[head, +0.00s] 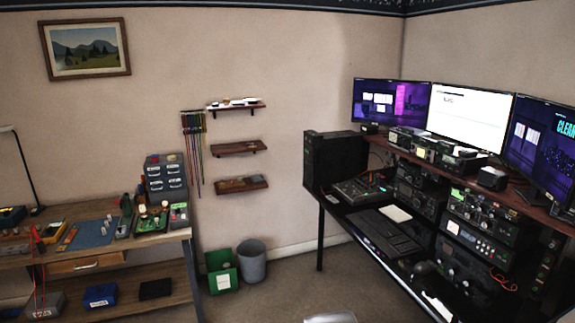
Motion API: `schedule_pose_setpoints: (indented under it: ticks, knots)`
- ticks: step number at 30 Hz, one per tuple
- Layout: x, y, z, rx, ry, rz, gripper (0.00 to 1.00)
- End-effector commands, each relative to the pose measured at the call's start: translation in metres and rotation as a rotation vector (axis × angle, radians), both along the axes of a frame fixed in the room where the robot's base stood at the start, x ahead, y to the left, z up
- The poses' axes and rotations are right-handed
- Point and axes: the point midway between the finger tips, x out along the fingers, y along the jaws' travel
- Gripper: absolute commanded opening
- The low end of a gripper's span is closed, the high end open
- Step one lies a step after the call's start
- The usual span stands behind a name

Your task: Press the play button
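No play button can be made out; at this distance the controls are too small to tell apart. A dark control deck (365,190) with small coloured buttons or knobs lies on the black desk (345,215) at the right. Dark radio units with knobs, such as a stacked unit (480,215) and a lighter-panelled unit (473,240), stand to its right. My gripper does not show; only a pale rounded piece shows at the bottom edge, and I cannot tell what it is.
Three monitors, with a bright middle one (468,117), stand on the desk's upper shelf (440,165). A black case (335,160) stands at the desk's left end. A grey bin (252,262) and green box (222,272) stand by the wall. A workbench (150,240) is at left. The middle floor is clear.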

Motion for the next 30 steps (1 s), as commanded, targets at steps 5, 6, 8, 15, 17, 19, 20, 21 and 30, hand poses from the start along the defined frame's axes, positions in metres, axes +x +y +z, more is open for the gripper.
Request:
schedule_pose_setpoints:
  ticks: [5, 6, 8, 15, 17, 19, 20, 21, 30]
  knots:
    - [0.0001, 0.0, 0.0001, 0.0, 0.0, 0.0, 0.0]
    - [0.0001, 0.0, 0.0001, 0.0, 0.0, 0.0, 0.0]
    - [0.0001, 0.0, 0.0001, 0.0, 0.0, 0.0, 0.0]
    - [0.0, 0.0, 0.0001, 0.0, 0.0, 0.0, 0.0]
    - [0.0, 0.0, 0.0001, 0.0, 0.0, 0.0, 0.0]
    - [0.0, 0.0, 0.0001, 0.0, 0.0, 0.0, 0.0]
    - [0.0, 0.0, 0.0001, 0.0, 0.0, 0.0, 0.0]
    - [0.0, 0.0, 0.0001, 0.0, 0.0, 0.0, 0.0]
    - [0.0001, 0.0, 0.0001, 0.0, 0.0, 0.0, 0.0]
